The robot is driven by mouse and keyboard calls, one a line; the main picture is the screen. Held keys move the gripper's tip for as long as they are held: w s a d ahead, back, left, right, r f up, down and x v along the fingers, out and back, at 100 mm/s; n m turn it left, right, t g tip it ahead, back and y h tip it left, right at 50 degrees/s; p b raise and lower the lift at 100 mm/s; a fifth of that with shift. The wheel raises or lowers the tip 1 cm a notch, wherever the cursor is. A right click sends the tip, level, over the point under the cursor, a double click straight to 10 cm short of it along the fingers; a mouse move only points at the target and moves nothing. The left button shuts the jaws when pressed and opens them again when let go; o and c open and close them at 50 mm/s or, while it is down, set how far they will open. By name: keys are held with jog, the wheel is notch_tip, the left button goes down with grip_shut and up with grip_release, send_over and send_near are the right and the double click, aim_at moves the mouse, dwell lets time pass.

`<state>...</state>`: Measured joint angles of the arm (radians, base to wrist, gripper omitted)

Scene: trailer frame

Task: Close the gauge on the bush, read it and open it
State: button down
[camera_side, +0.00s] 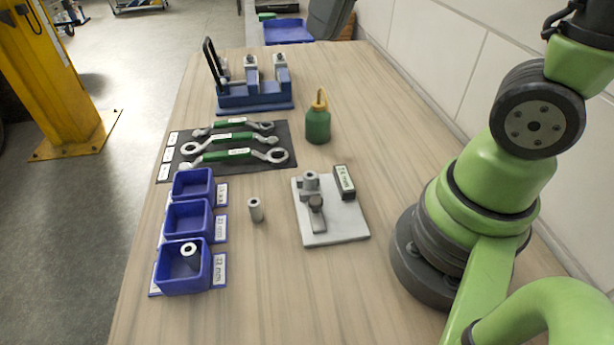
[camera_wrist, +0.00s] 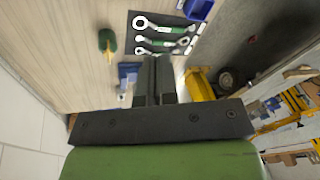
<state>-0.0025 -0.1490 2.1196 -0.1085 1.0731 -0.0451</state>
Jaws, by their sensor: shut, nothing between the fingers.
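The gauge is a pale plate (camera_side: 333,232) on the table in the side view. It carries a grey cylindrical piece (camera_side: 311,181), a dark sliding jaw with a knob (camera_side: 316,207) close in front of it, and a dark readout block (camera_side: 344,181). The block's text is too small to read surely. I cannot tell whether the cylindrical piece is a bush or a fixed post. A grey hollow bush (camera_side: 256,210) stands upright on the table left of the plate. My gripper (camera_wrist: 157,62) is shut and empty in the wrist view, away from the gauge; the side view does not show it.
Three blue bins (camera_side: 187,218) with labels line the left edge; the front one holds a bush (camera_side: 190,252). Wrenches lie on a dark mat (camera_side: 279,163). A green oil bottle (camera_side: 318,124) and a blue fixture (camera_side: 255,98) stand behind. The table's front is clear.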

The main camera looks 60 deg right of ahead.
jog(key=w+f+g, duration=0.3)
jog(key=w+f, duration=0.3)
jog(key=g, duration=0.3)
send_near(313, 219)
jog(key=w+f, duration=0.1)
jog(key=w+d+f, duration=0.1)
jog(key=w, duration=0.1)
jog(key=w+d+f, duration=0.1)
jog(key=f, duration=0.1)
jog(key=shift+w+d, duration=0.2)
jog(key=shift+w, duration=0.15)
jog(key=s, duration=0.1)
jog(key=s+a, duration=0.1)
jog(key=shift+s+f+h, duration=0.2)
jog(key=shift+s+h, duration=0.1)
jog(key=shift+s, duration=0.05)
jog(key=shift+s+a+f, duration=0.1)
jog(key=shift+s, duration=0.35)
jog(key=shift+s+a, duration=1.15)
